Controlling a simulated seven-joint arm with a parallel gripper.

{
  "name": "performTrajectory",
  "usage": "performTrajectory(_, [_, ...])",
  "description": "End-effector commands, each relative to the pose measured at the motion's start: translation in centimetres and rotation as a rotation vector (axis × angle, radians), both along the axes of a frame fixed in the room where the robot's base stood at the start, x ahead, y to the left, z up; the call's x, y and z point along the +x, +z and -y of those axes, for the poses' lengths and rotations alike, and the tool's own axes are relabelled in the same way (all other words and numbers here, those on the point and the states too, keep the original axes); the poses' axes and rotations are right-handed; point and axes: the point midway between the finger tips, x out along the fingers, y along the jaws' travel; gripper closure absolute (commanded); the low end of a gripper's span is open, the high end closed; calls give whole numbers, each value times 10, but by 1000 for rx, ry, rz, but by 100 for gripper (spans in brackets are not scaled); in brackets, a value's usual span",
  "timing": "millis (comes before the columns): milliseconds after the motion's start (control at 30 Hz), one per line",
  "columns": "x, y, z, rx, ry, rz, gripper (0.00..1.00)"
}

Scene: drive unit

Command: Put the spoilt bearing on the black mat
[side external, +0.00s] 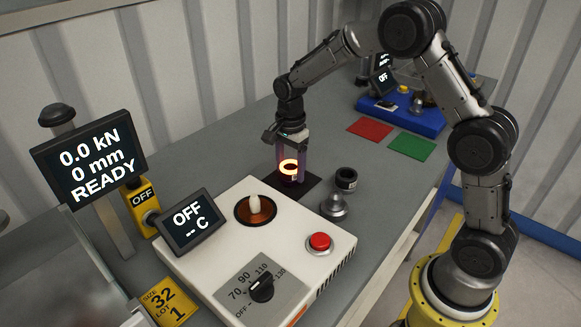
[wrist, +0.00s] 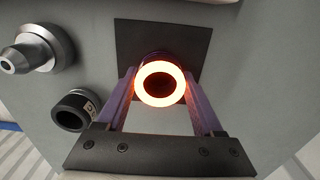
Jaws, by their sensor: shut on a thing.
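The bearing is a ring (wrist: 160,83) glowing orange-white. My gripper (wrist: 160,92) is shut on it, with one finger on each side. In the side external view the glowing ring (side external: 288,167) is between my gripper's fingers (side external: 289,165), over the black mat. The black mat (wrist: 194,40) lies flat on the grey bench, and it also shows in the side external view (side external: 309,182). The ring is over the mat's near part in the wrist view. I cannot tell whether it touches the mat.
A white heater (side external: 212,243) with a dial, a red button (side external: 320,241) and an OFF display (side external: 188,218) stands close by. A dark ring (side external: 346,179) and a metal stepped part (side external: 335,205) stand right of the mat. Red (side external: 370,129) and green (side external: 412,146) mats lie farther back.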

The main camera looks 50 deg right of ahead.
Motion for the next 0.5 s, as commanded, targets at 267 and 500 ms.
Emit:
performTrajectory(267, [0,-1,0,0,0,1,100])
performTrajectory(500, [0,-3,0,0,0,0,1])
